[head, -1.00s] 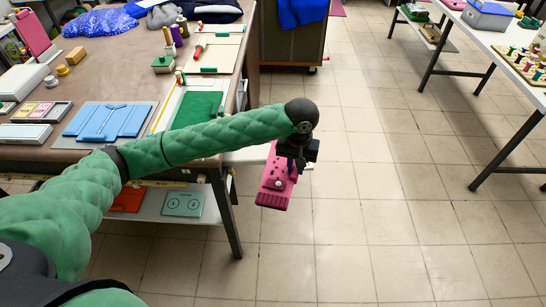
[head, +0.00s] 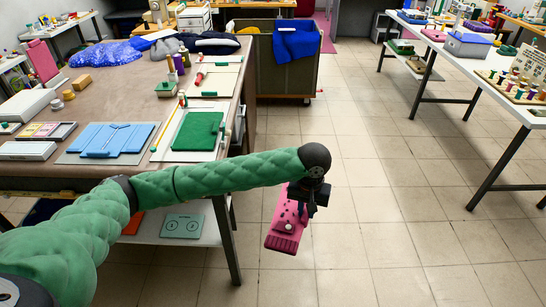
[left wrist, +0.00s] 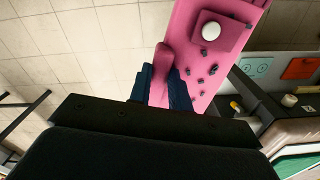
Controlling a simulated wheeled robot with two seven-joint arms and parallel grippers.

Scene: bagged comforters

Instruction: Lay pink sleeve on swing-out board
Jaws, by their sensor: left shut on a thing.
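The pink sleeve (head: 281,240), a long piece with a ribbed end, hangs below my left gripper (head: 303,207) in the head view, clear of the table and over open floor. In the left wrist view my left gripper (left wrist: 166,88) is shut on a raised pink part of the sleeve (left wrist: 190,70). A pink patch with a white round button and several dark spots shows on the sleeve. I cannot clearly make out the swing-out board; my left arm covers part of the table edge. My right gripper is not in view.
The work table (head: 110,78) at left holds a blue folded piece (head: 110,138), a green cloth (head: 197,130) and boxes. A lower shelf holds a green panel (head: 182,226). A bin with blue cloth (head: 295,42) stands behind. The floor at right is clear up to another table (head: 500,88).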

